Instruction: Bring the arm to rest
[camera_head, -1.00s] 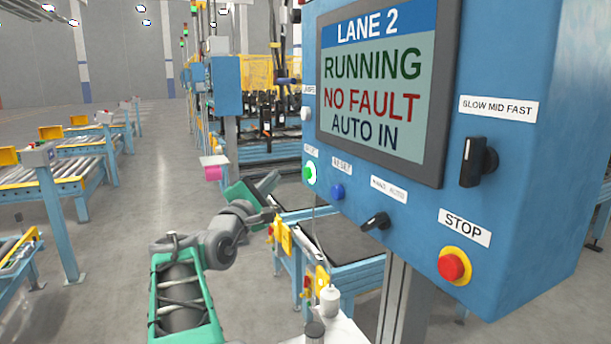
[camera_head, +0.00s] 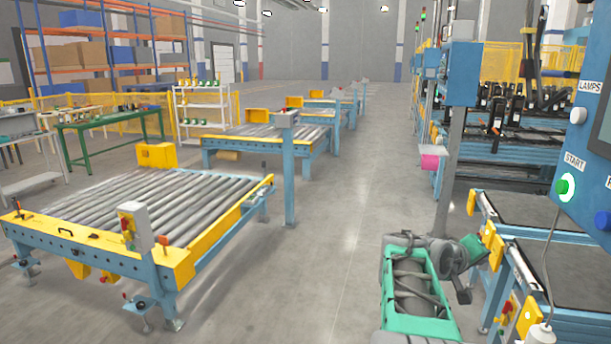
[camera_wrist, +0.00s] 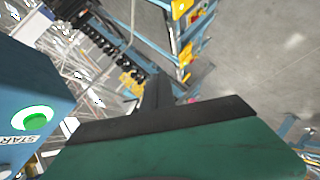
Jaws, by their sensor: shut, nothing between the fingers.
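My arm shows in the lower right of the head view, with a green-framed link (camera_head: 418,300) and a grey wrist joint (camera_head: 442,258). It is bent, and the wrist is beside the blue stations on the right. In the wrist view my gripper (camera_wrist: 160,86) has a green body and dark fingers. The fingers are shut and hold nothing. A green START button (camera_wrist: 37,122) on the blue control panel (camera_wrist: 30,75) is at the left of the wrist view, apart from the fingers.
The panel's edge (camera_head: 590,155) is at the right of the head view. Blue stations with dark tops (camera_head: 545,207) stand close to my arm. A roller conveyor (camera_head: 150,205) is at left. The grey floor aisle (camera_head: 330,230) between is clear.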

